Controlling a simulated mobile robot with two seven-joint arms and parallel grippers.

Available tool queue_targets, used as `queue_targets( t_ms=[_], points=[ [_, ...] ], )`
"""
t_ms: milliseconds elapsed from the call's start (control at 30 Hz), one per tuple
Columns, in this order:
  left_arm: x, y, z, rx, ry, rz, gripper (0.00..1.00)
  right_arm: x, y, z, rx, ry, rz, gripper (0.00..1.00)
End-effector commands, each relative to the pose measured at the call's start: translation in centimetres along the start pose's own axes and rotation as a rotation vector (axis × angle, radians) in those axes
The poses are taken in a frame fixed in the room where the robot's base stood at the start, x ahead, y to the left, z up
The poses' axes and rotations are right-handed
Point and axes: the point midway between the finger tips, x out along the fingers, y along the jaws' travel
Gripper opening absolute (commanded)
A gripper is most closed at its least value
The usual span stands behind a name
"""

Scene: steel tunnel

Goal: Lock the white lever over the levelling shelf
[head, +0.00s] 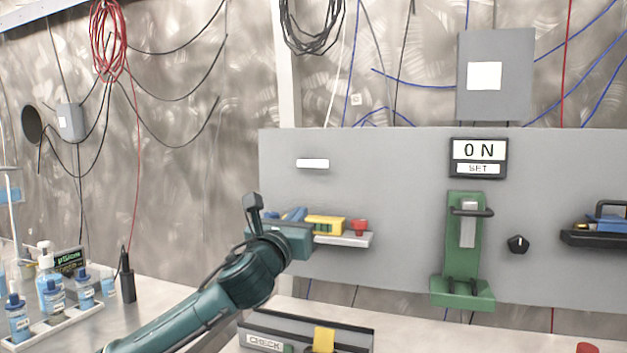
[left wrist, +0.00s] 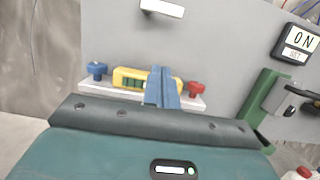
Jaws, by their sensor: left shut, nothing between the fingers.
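The white lever (head: 312,163) is a short bar lying level on the grey panel, above the levelling shelf (head: 350,240). It also shows at the top of the left wrist view (left wrist: 162,8). The shelf carries a yellow spirit level (head: 326,225), a red knob (head: 360,226) and a blue knob (left wrist: 96,70). My left gripper (left wrist: 161,72) is shut and empty, in front of the shelf and below the lever. Its blue fingers hide part of the yellow level in the left wrist view. I cannot tell whether they touch it. My right gripper is not in view.
A CHECK box (head: 310,330) lies on the bench below. Bottles (head: 50,290) stand at left.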

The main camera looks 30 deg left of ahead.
Motion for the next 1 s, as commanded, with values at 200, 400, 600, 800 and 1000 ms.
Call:
queue_targets(
  t_ms=[200, 400, 600, 800, 1000],
  points=[
    [3.8, 0.0, 0.2, -0.006, 0.000, 0.002, 0.00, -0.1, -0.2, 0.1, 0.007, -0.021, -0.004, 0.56],
    [7.7, -0.1, 0.2, -0.006, 0.000, 0.001, 0.00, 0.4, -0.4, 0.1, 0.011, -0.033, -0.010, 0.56],
    [9.8, -0.1, 1.9, -0.003, -0.003, -0.001, 0.00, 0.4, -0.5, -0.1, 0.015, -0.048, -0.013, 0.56],
    [10.1, -0.1, 3.6, -0.003, 0.000, -0.002, 0.00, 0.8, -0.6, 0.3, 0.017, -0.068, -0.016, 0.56],
    [10.2, -0.1, 3.9, -0.002, 0.001, -0.002, 0.00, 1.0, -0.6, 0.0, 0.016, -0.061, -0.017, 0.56]
  ],
)
